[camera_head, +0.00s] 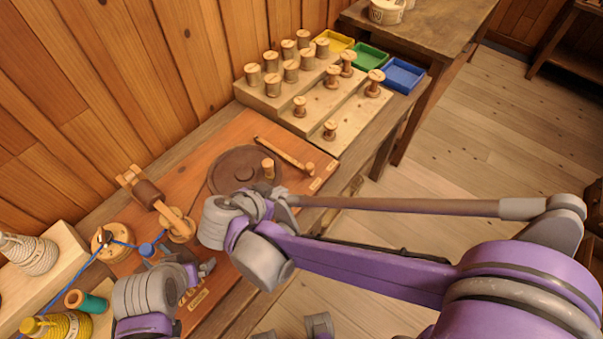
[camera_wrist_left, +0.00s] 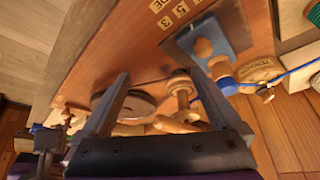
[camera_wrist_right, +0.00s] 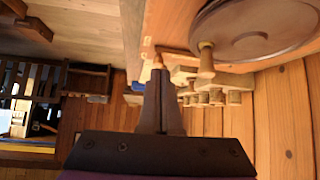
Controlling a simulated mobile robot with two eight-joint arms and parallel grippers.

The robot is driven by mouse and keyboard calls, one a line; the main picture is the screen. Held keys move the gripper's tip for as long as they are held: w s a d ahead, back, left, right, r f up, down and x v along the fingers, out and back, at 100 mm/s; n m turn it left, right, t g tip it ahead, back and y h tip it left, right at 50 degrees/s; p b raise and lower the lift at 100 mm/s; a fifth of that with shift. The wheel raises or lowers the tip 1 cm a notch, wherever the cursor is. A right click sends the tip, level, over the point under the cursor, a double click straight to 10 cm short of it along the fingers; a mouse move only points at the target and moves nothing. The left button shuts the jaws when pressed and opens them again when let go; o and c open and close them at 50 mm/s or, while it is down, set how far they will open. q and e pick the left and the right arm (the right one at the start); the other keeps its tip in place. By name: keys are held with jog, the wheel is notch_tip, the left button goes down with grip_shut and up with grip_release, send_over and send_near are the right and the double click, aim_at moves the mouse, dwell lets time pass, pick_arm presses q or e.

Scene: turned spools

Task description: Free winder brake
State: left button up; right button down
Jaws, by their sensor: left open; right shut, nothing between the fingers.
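The winder board (camera_head: 210,150) carries a dark round wheel (camera_head: 232,172) with an upright wooden handle (camera_head: 268,168). A slim wooden lever (camera_head: 283,154), which looks like the brake, lies beyond the wheel with a knob (camera_head: 309,168) at its near end. My right gripper (camera_head: 278,192) is shut and empty, near the wheel's front edge. In the right wrist view a small wooden tip (camera_wrist_right: 157,61) shows just past its closed fingers (camera_wrist_right: 160,75); contact cannot be told. My left gripper (camera_head: 182,264) is open beside a blue knobbed block (camera_head: 148,250). In its own view nothing is between the fingers (camera_wrist_left: 160,80).
A stepped wooden stand (camera_head: 290,110) with several spools is at the back, beside yellow, green and blue trays (camera_head: 403,75). A blue thread (camera_head: 60,292) runs from the left to the wooden guide (camera_head: 110,243). Thread cones (camera_head: 28,254) stand at left.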

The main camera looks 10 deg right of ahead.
jog(key=x, duration=0.9)
jog(key=shift+w+d+f+b, duration=0.2)
jog(key=shift+b, duration=0.1)
jog(key=w+d, duration=0.2)
jog(key=shift+w+d+f+p, duration=0.15)
jog(key=shift+w+p, duration=0.1)
jog(key=shift+p, duration=0.05)
jog(key=shift+w+d, duration=0.25)
jog(key=shift+w, duration=0.05)
jog(key=shift+n+t+y, duration=0.4)
jog(key=shift+n, duration=0.4)
jog(key=w+d, duration=0.1)
jog(key=d, duration=0.1)
jog(key=w+d, duration=0.4)
jog(key=shift+d+f+b, duration=0.1)
jog(key=shift+d+b, duration=0.25)
jog(key=shift+w, duration=0.2)
jog(key=shift+d, duration=0.1)
